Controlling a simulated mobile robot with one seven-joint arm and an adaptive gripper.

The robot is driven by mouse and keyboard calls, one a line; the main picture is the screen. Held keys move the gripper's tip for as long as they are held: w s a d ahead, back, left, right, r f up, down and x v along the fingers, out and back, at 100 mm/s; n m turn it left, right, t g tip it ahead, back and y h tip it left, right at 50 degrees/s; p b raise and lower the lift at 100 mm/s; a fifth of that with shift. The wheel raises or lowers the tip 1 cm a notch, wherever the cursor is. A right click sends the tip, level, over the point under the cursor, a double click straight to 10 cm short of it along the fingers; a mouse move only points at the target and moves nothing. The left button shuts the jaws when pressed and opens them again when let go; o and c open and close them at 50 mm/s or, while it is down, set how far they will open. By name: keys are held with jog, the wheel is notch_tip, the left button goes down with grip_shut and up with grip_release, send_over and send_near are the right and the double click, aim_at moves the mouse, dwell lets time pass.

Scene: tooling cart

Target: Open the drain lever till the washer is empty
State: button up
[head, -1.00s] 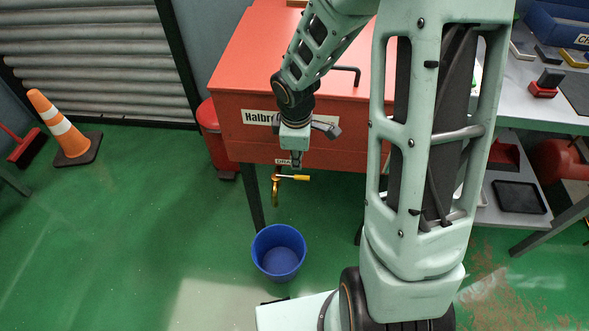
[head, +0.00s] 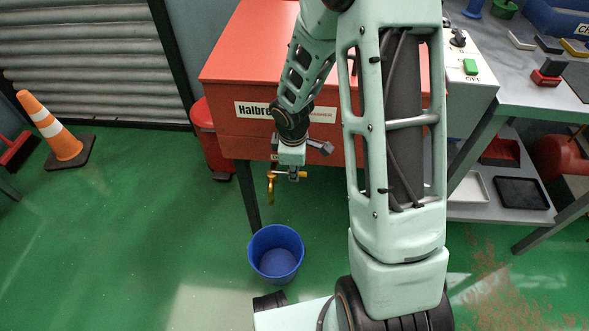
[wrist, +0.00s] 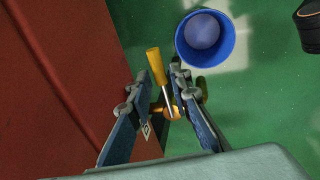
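The red washer (head: 235,75) stands on legs; its side fills the left of the wrist view (wrist: 55,80). A brass drain spout (head: 271,186) hangs below its front edge. The drain lever (head: 303,175) has a yellow grip and points right, partly hidden by my gripper (head: 293,177). In the wrist view the lever's yellow grip (wrist: 156,66) and metal shaft lie between my gripper's two spread fingers (wrist: 161,78). Whether a finger touches it I cannot tell. A blue bucket (head: 276,231) stands on the floor below the spout; it also shows in the wrist view (wrist: 181,52).
An orange cone (head: 50,126) is farther left. A grey bench (head: 530,85) with blocks and trays is at the right. The green floor between cone and bucket is clear.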

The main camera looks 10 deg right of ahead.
grip_shut()
jog(key=shift+s, duration=0.1)
jog(key=s+a+m+g+b, duration=0.1)
jog(key=a+m, duration=0.3)
jog(key=m, duration=0.5)
jog(key=s+a+m+g+h+b, duration=0.1)
jog(key=a+m, duration=0.3)
jog(key=m, duration=0.5)
jog(key=shift+s+a+g+b, duration=0.3)
jog(key=shift+s+g+b, duration=0.1)
jog(key=shift+s, duration=0.35)
